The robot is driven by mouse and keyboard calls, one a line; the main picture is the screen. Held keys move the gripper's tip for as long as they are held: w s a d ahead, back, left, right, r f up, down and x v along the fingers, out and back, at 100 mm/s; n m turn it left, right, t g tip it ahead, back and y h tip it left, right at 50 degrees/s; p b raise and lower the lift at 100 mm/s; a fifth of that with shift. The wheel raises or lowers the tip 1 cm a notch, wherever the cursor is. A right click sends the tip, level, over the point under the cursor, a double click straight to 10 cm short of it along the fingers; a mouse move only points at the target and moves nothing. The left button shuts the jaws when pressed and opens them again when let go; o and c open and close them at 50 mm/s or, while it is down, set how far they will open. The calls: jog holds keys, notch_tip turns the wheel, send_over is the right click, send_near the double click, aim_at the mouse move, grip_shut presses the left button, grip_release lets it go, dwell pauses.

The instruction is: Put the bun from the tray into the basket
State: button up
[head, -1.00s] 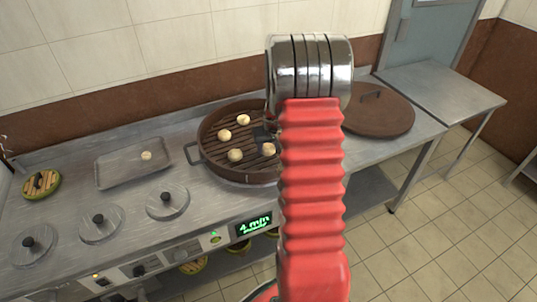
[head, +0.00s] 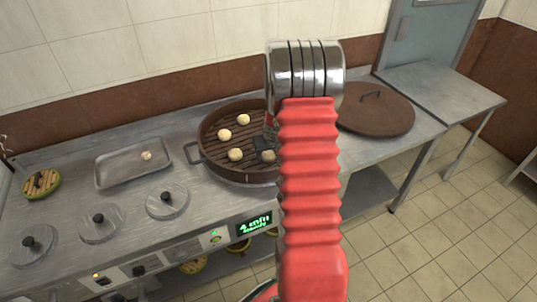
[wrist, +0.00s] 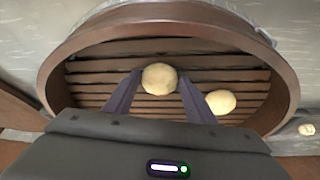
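One pale bun (head: 146,155) lies on the metal tray (head: 110,180), left of the basket; it also shows at the right edge of the wrist view (wrist: 306,130). The round brown slatted basket (head: 205,165) holds several buns, among them one at its front (head: 235,154), also in the wrist view (wrist: 221,102). My gripper (wrist: 160,85) is over the basket with its dark fingers apart. Another basket bun (wrist: 158,78) shows between the fingertips; I cannot tell whether they touch it. In the head view my arm hides part of the basket and gripper.
A round brown lid (head: 375,110) lies on the counter right of the basket. A small yellow-green round item (head: 41,184) sits at the far left. The side table (head: 440,90) is clear.

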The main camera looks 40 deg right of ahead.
jog(key=shift+o, duration=1.2)
jog(key=v, duration=1.2)
jog(key=shift+r, duration=0.1)
jog(key=s+a+r+n+y, duration=0.1)
jog(key=s+a+r, duration=0.3)
jog(key=a, duration=0.5)
jog(key=s+a+r+n+t, duration=0.1)
jog(key=s+a+r+n, duration=0.15)
jog(key=a+r, duration=0.55)
jog(key=s+a+r+y, duration=0.1)
jog(key=s+a+r, duration=0.25)
jog(key=a, duration=0.65)
jog(key=s+a+r+n, duration=0.1)
jog(key=s+a+n, duration=0.1)
jog(key=s+a, duration=0.5)
jog(key=shift+s+a+r, duration=0.35)
jog(key=shift+s+r, duration=0.05)
jog(key=shift+s, duration=0.95)
jog(key=shift+c, duration=0.5)
